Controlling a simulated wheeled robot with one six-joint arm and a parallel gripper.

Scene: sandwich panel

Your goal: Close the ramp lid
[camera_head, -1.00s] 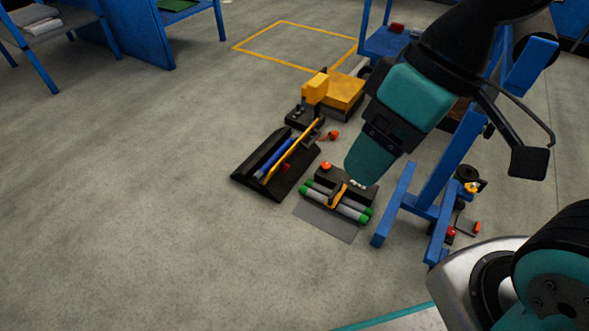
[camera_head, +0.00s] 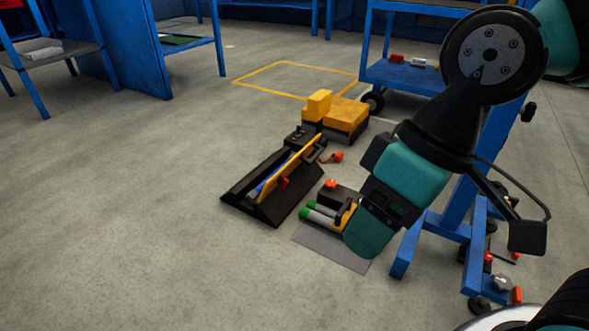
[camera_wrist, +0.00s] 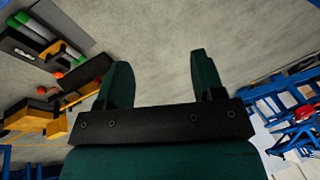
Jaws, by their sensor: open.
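In the head view a low black ramp-shaped box (camera_head: 283,207) stands on the floor. A yellow panel (camera_head: 302,160), which looks like the ramp lid, stands raised along it with a small red part and a dark handle. A blue bar (camera_head: 262,187) shows behind the panel. The box and panel also show at the left of the wrist view, partly behind a finger. My gripper (camera_head: 370,240) is to the right of the box, apart from it, and covers part of a roller unit. In the wrist view its two teal fingers (camera_wrist: 159,62) are apart with bare floor between them.
The roller unit (camera_head: 322,216), with green-ended grey rollers, lies on a grey plate (camera_head: 318,250) right of the ramp box. A yellow block unit (camera_head: 345,115) stands behind. A blue wheeled frame (camera_head: 455,226) is at the right. The floor at the left is clear.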

